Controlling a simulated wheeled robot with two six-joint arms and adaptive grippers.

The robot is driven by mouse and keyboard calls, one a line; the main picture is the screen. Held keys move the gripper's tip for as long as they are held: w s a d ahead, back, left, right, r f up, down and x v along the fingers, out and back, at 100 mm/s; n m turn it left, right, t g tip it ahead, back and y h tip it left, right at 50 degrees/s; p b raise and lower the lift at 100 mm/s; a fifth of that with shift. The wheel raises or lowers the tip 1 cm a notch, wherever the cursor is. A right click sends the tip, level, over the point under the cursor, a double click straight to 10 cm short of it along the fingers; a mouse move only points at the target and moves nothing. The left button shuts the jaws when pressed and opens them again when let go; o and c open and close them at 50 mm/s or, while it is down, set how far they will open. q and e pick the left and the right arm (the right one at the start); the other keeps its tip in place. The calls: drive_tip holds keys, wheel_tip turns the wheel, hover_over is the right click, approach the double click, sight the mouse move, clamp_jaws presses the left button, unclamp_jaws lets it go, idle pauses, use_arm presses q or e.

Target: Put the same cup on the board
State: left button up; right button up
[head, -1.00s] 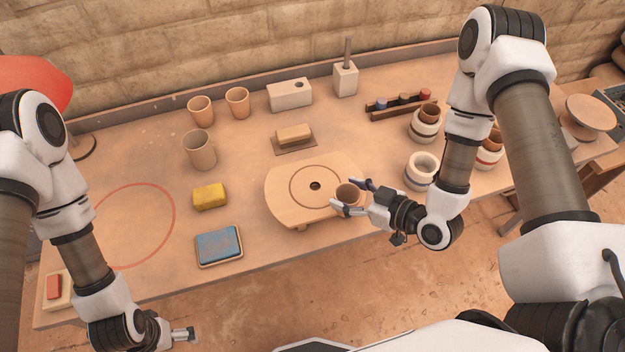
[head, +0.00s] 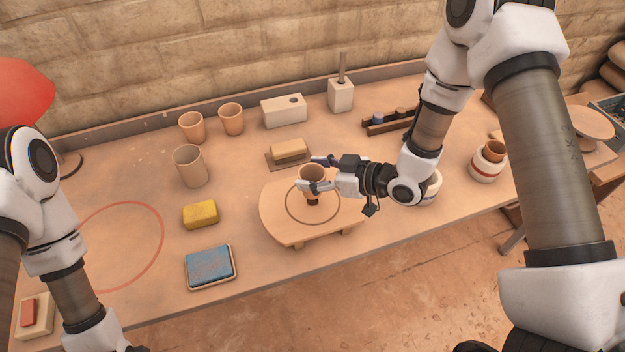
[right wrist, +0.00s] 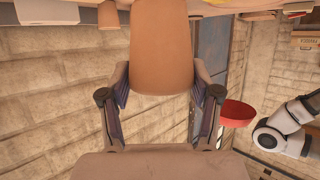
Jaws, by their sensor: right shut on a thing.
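My right gripper (head: 316,173) is shut on a small brown cup (head: 312,178), one finger on its far side and one on its near side. In the right wrist view the cup (right wrist: 162,45) fills the space between the two fingers (right wrist: 162,100). My left arm is at the lower left of the head view; its gripper is out of the picture.
Two tan cups (head: 231,119) and a taller grey-brown cup (head: 190,167) stand at the back left. A yellow sponge (head: 200,214), a blue pad (head: 209,266) and a tan block (head: 289,150) surround the board. A banded pot (head: 486,164) stands at the right.

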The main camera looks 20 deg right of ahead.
drive_tip(key=shift+w+f+p, duration=0.15)
drive_tip(key=shift+f, duration=0.8)
drive_tip(key=shift+w+f+p, duration=0.1)
drive_tip(key=shift+f+p, duration=0.05)
drive_tip(key=shift+f, duration=0.8)
drive_tip(key=o, duration=1.2)
